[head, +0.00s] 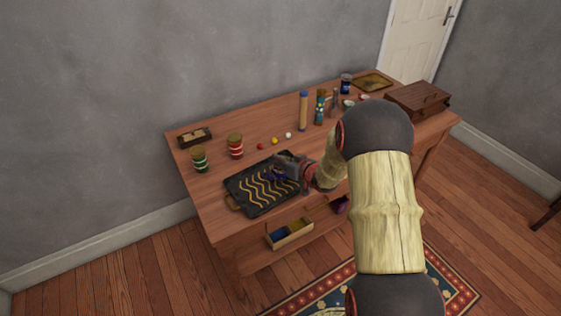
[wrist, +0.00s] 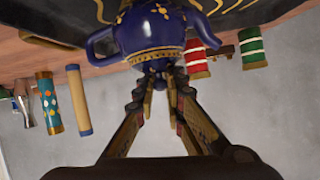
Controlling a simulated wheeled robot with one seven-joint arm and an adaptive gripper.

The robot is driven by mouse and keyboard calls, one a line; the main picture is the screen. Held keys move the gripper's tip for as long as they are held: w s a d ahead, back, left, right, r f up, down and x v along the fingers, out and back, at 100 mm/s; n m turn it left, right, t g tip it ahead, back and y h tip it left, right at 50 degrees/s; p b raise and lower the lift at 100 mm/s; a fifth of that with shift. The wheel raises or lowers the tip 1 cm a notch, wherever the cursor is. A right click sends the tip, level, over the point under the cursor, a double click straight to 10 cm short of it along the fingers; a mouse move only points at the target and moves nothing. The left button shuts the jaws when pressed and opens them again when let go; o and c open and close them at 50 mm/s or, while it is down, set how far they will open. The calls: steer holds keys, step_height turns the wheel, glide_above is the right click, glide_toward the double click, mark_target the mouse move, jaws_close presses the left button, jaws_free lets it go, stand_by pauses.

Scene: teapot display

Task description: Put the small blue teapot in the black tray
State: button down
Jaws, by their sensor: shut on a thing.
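The small blue teapot (wrist: 150,34), dark blue with gold decoration, fills the top middle of the wrist view, which looks upside down. My gripper (wrist: 160,84) is shut on the knob of its lid. In the head view the teapot (head: 277,177) is a small dark blue patch, mostly hidden by my gripper (head: 284,170). The black tray (head: 240,188) has wavy gold stripes and gold handles. The teapot is over its right part. Its dark surface (wrist: 268,14) also shows beside the teapot in the wrist view. I cannot tell whether the teapot touches the tray.
A green striped jar (head: 198,160) and a red striped jar (head: 235,147) stand behind the tray. Small balls (head: 274,141) and tall cylinders (head: 303,110) stand farther right. The tray's left part is free.

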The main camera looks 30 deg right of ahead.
steer(key=c, duration=2.3)
jaws_free()
steer(key=shift+f, duration=0.15)
steer(key=shift+c, duration=0.2)
steer(key=o, duration=0.4)
steer(key=shift+o, duration=0.5)
